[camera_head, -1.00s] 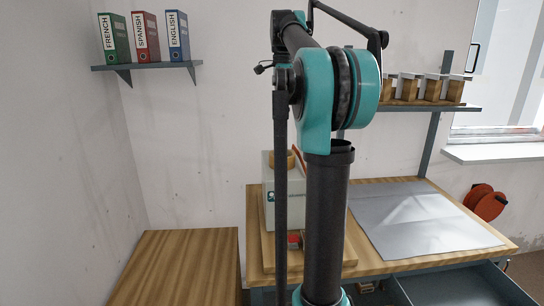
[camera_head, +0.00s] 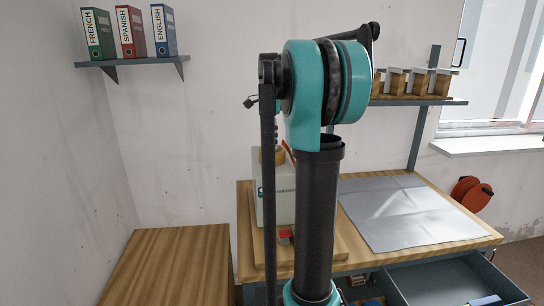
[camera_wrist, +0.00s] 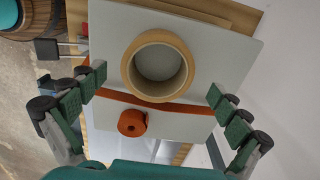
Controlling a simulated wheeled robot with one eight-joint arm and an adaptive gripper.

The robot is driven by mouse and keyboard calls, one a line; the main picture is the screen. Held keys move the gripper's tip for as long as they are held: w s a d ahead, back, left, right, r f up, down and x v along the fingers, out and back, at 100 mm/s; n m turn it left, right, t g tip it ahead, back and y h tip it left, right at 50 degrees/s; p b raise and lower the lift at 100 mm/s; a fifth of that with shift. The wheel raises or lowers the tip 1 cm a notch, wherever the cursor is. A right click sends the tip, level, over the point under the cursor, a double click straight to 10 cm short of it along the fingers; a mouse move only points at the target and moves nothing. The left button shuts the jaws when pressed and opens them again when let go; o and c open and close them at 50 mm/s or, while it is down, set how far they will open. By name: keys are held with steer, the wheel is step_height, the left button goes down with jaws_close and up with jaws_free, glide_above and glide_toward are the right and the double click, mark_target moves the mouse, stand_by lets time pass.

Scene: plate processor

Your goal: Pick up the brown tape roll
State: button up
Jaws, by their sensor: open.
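The brown tape roll (camera_wrist: 158,66) lies flat on the pale grey top of a box-like machine (camera_wrist: 220,60), its round opening facing the wrist camera. In the head view the roll (camera_head: 280,156) shows only partly beside my arm, on top of the machine (camera_head: 281,205). My gripper (camera_wrist: 157,83) is open and empty in the wrist view, with one green-padded finger on each side and below the roll in the picture. The fingers do not touch the roll. In the head view my gripper is hidden behind my arm.
An orange strip (camera_wrist: 160,103) crosses the machine top beside the roll, with a small orange-red cylinder (camera_wrist: 132,123) near it. The machine stands on a wooden workbench (camera_head: 350,258) with a grey sheet (camera_head: 400,215). An open drawer (camera_head: 445,285) juts out in front.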

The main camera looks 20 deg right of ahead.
mark_target(272, 151)
steer(key=shift+s+d+f, duration=0.15)
steer(key=shift+f, duration=2.15)
steer(key=c, duration=1.2)
steer(key=shift+r, duration=0.15)
